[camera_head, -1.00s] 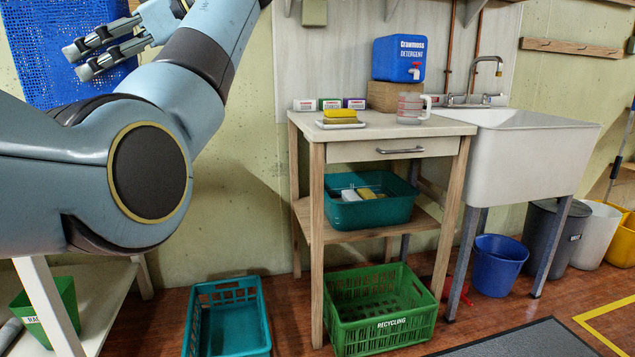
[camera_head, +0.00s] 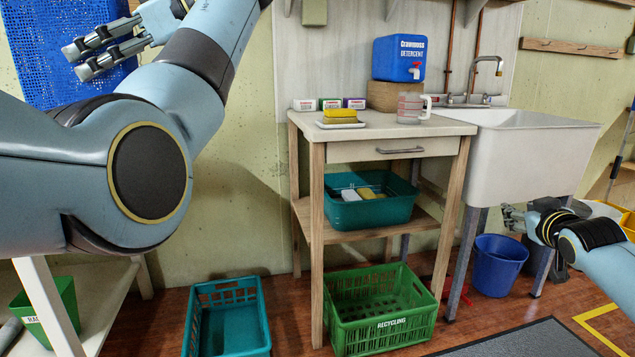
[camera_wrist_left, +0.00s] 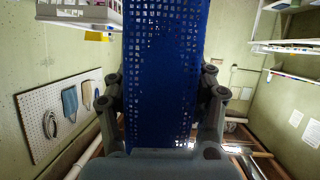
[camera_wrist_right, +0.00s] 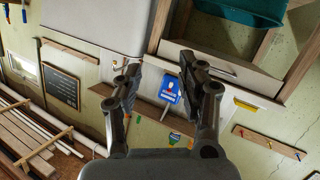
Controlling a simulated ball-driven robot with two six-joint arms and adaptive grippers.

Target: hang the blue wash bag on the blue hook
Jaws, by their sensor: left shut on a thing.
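The blue wash bag (camera_head: 40,85) is a blue mesh sheet at the upper left of the head view, partly hidden behind my left gripper. My left gripper (camera_head: 77,61) is shut on it. In the left wrist view the bag (camera_wrist_left: 165,75) hangs between the fingers and fills the middle. My right gripper (camera_head: 508,217) is in front of the sink legs, and its fingers stand apart and empty in the right wrist view (camera_wrist_right: 155,75). A wooden rail (camera_wrist_right: 268,142) there carries small coloured pegs, one bluish at its lower end; I cannot tell surely whether that is the blue hook.
A wooden stand (camera_head: 350,130) with a sponge, small boxes and a measuring jug is at the middle. The sink (camera_head: 530,150) is right of it. A teal basket (camera_head: 228,330) and a green crate (camera_head: 385,335) are on the floor. Another wall rail (camera_head: 572,47) is at the upper right.

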